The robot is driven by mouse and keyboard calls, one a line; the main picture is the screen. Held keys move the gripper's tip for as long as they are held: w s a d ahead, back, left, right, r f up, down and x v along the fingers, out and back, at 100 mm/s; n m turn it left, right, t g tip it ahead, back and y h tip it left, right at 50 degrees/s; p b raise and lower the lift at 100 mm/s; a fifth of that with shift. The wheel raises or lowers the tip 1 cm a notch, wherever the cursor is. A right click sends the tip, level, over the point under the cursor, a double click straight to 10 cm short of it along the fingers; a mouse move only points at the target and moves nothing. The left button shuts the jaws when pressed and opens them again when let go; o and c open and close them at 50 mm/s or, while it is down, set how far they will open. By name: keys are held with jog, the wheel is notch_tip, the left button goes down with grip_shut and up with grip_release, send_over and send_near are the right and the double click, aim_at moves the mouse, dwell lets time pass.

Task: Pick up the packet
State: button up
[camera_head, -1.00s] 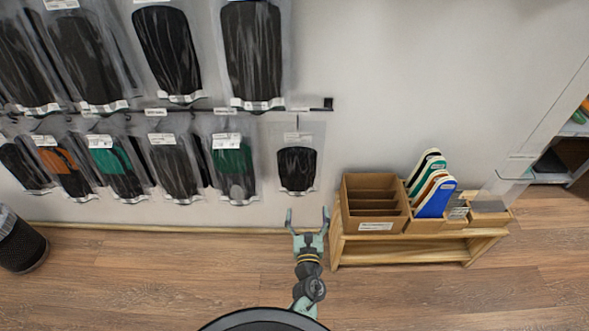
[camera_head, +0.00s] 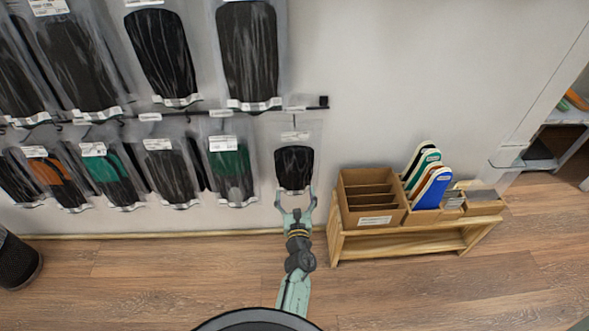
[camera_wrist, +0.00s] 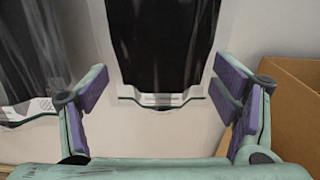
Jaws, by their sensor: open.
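The packet (camera_head: 294,168) is a clear pouch with a black insole in it. It hangs at the right end of the lower row on the wall. In the wrist view the packet (camera_wrist: 161,45) fills the upper middle, its lower edge showing between and just beyond the finger pads. My gripper (camera_head: 295,193) is open and empty at the packet's lower end. In the wrist view the two purple-padded fingers of my gripper (camera_wrist: 158,108) stand wide apart, one to each side of the packet's bottom. I cannot tell how much depth is left between pads and packet.
Other packets (camera_head: 233,170) hang in rows to the left on a dark rail (camera_head: 270,109). A low wooden bench (camera_head: 400,246) stands right of my gripper, with a cardboard box (camera_head: 347,206) and upright coloured insoles (camera_head: 434,188). The floor (camera_head: 150,275) in front is clear.

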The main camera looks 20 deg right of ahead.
aim_at(295, 183)
jog(key=shift+w+d+f+b, duration=0.2)
jog(key=shift+w+d, duration=0.1)
jog(key=shift+w, duration=0.35)
jog(key=shift+w+d+f+b, duration=0.15)
jog(key=shift+w+d, duration=0.15)
jog(key=shift+w, duration=0.3)
jog(key=shift+w+r, duration=0.15)
jog(key=shift+w, duration=0.3)
jog(key=shift+c, duration=0.5)
jog(key=c, duration=1.2)
